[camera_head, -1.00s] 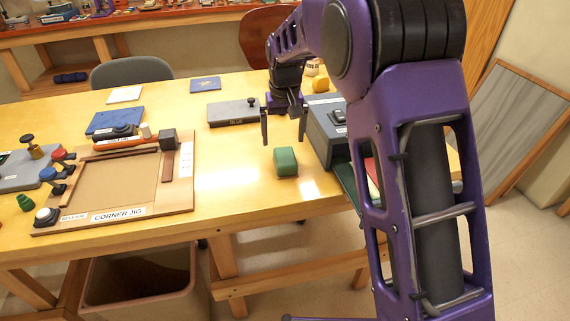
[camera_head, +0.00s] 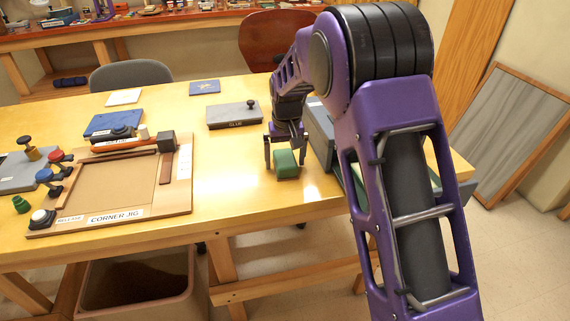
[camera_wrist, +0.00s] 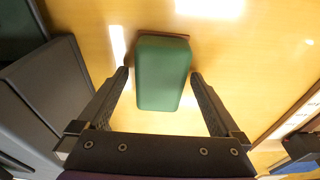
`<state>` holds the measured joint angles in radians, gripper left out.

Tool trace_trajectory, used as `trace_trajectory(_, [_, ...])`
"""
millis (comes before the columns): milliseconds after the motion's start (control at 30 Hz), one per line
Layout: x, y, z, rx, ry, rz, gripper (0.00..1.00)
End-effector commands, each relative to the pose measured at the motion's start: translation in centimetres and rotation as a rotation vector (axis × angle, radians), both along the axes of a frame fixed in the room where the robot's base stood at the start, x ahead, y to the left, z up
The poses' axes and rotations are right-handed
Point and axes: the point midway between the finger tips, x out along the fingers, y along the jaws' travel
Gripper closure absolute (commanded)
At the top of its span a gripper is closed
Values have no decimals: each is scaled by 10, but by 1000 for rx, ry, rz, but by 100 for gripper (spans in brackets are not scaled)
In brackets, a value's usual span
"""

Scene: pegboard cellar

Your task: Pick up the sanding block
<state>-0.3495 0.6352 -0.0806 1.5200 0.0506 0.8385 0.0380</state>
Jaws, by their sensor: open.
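The sanding block is a green block (camera_head: 287,165) lying on the yellow wooden table, near its front edge. A thin brown layer shows along one edge of it in the wrist view (camera_wrist: 162,75). My gripper (camera_head: 285,160) is open above the block, with one finger to each side of it. In the wrist view the two fingertips (camera_wrist: 160,72) flank the block, with a gap on each side. I cannot tell how far the fingertips are above the table.
A grey-blue box (camera_head: 321,130) stands close to the right of the block. The corner jig (camera_head: 185,185) lies to the left, with clear table between. A grey box labelled GLUE (camera_head: 228,116) sits behind. The table's front edge (camera_head: 250,208) is near.

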Motion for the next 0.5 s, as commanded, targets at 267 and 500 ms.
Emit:
trace_trajectory(267, [0,0,-2,0,1,0,0])
trace_trajectory(500, [0,0,-5,0,1,0,0])
